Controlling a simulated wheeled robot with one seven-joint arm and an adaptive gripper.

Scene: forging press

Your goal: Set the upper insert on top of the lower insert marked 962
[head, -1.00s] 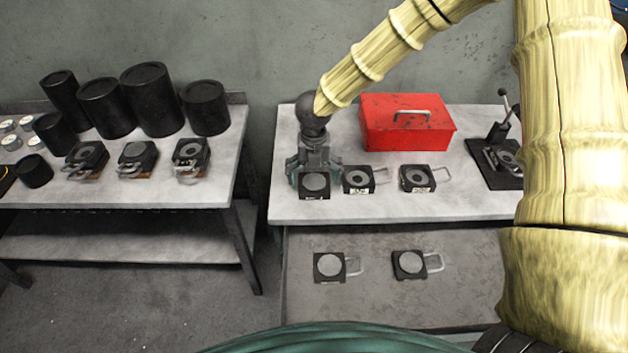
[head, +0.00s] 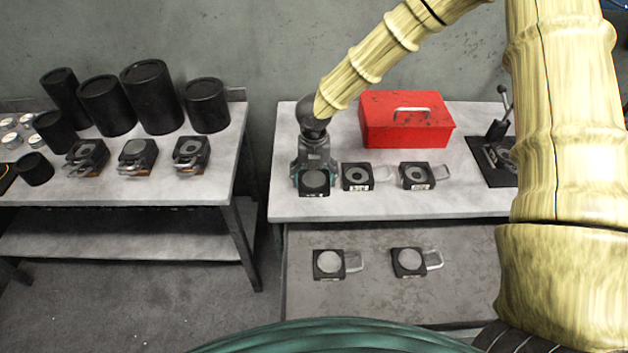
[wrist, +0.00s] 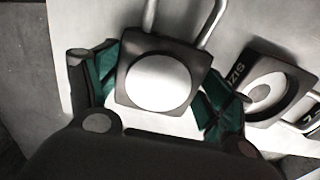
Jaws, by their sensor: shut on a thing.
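My gripper (head: 314,172) is shut on a black square insert with a plain light grey disc on top (head: 314,181), at the left end of the table. In the wrist view, the green fingers stand on both sides of this insert (wrist: 159,81), and its looped handle points away. I cannot tell whether it touches the tabletop. Two inserts with ringed, recessed tops stand to its right: a nearer one (head: 357,175) and a farther one (head: 415,174). Both have white front labels too small to read for sure. The nearer one also shows in the wrist view (wrist: 264,90), label tilted.
A red toolbox (head: 406,125) stands behind the ringed inserts. A lever press (head: 497,150) is at the right, partly behind my arm. Two disc-topped inserts lie on the lower surface (head: 328,264) (head: 408,262). The left bench (head: 215,190) holds black cylinders and several stacked inserts.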

